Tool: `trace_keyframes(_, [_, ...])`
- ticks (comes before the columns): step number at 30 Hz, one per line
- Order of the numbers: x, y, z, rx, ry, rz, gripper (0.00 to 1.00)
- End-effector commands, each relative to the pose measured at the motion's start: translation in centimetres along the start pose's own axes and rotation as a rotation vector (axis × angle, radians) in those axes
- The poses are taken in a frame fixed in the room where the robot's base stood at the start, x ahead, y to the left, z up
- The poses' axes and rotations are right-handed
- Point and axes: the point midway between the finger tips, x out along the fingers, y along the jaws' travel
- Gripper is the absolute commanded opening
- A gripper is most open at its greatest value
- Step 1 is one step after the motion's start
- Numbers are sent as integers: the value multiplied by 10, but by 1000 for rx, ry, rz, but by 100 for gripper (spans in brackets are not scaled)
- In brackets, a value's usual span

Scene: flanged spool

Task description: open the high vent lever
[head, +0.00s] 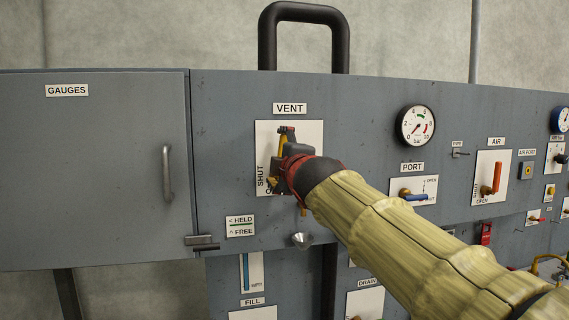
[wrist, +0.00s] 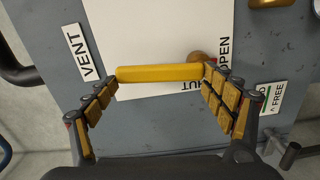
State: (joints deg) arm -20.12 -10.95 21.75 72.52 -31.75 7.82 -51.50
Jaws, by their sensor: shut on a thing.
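The vent lever is a yellow bar (wrist: 160,73) in front of a white plate (wrist: 155,25) with SHUT and OPEN lettering. A rounded brown-orange knob (wrist: 197,58) shows by its right end in the wrist view. My gripper (wrist: 160,78) is shut on the bar, one padded finger at each end. In the head view my gripper (head: 285,158) is at the plate (head: 312,133) under the VENT label (head: 290,108), and a bit of yellow lever shows there. My gripper and wrist hide most of the lever and the OPEN word in the head view.
A GAUGES door (head: 100,150) with a handle (head: 167,173) is left of the plate. A HELD/FREE sign (head: 240,226) and a small metal cone (head: 302,240) sit below. A PORT lever (head: 412,195), an AIR lever (head: 497,177) and a dial (head: 416,126) are to the right.

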Motion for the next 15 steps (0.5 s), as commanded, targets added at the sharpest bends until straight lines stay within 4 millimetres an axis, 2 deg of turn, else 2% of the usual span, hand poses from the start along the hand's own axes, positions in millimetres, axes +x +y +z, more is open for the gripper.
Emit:
trace_keyframes(6, [0,-2,-6,-92,2,0,37])
trace_keyframes(15, [0,-2,-8,-139,1,1,37])
